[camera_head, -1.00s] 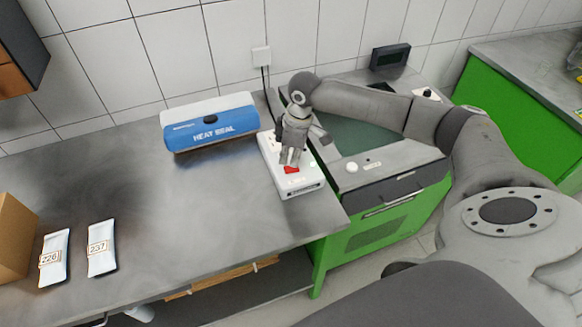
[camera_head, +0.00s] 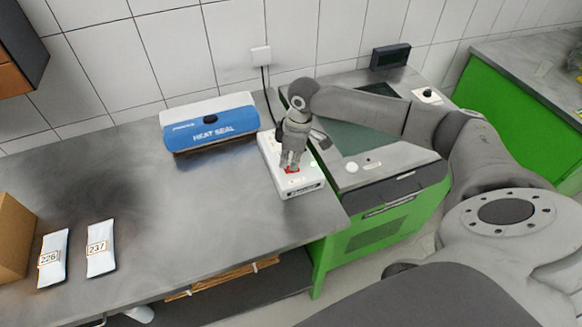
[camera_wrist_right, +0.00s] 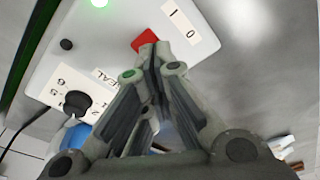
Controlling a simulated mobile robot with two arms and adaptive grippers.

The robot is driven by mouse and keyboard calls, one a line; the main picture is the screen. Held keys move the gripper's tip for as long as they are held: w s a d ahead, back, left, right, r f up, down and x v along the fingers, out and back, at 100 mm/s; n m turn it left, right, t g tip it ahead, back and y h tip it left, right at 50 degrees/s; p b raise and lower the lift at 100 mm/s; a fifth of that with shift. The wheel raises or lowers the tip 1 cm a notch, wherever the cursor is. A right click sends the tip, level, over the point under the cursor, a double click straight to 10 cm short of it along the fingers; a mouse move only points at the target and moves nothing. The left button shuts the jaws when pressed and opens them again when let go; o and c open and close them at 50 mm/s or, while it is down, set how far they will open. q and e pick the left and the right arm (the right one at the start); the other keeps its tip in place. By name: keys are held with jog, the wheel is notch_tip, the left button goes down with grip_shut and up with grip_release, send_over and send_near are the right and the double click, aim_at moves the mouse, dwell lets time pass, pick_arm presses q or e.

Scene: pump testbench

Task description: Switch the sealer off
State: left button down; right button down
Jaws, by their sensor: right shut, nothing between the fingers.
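The blue and white heat sealer (camera_head: 210,127) stands at the back of the metal table. A white power box (camera_head: 300,184) lies to its right near the table's edge, with a red rocker switch (camera_head: 291,170) on top. In the right wrist view the switch (camera_wrist_right: 144,40) sits beside a label with "I" and "0", and a green lamp (camera_wrist_right: 99,2) is lit. My right gripper (camera_head: 290,166) is shut and empty, fingertips down at the switch and partly covering it. In the right wrist view the fingertips (camera_wrist_right: 152,52) overlap the switch's near edge; I cannot tell whether they press it. My left gripper is not in view.
Two white pouches (camera_head: 101,249) and a cardboard box (camera_head: 12,238) are on the table's left. A green cabinet (camera_head: 385,217) stands right of the box, under my right arm. The table's middle is clear.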

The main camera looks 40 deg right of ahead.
jog(key=shift+s+f, duration=0.15)
jog(key=shift+f, duration=0.4)
notch_tip(320, 180, up, 2)
jog(key=shift+r+p, duration=0.1)
jog(key=shift+p, duration=1)
notch_tip(320, 180, up, 5)
jog(key=p, duration=0.5)
jog(key=shift+p, duration=0.4)
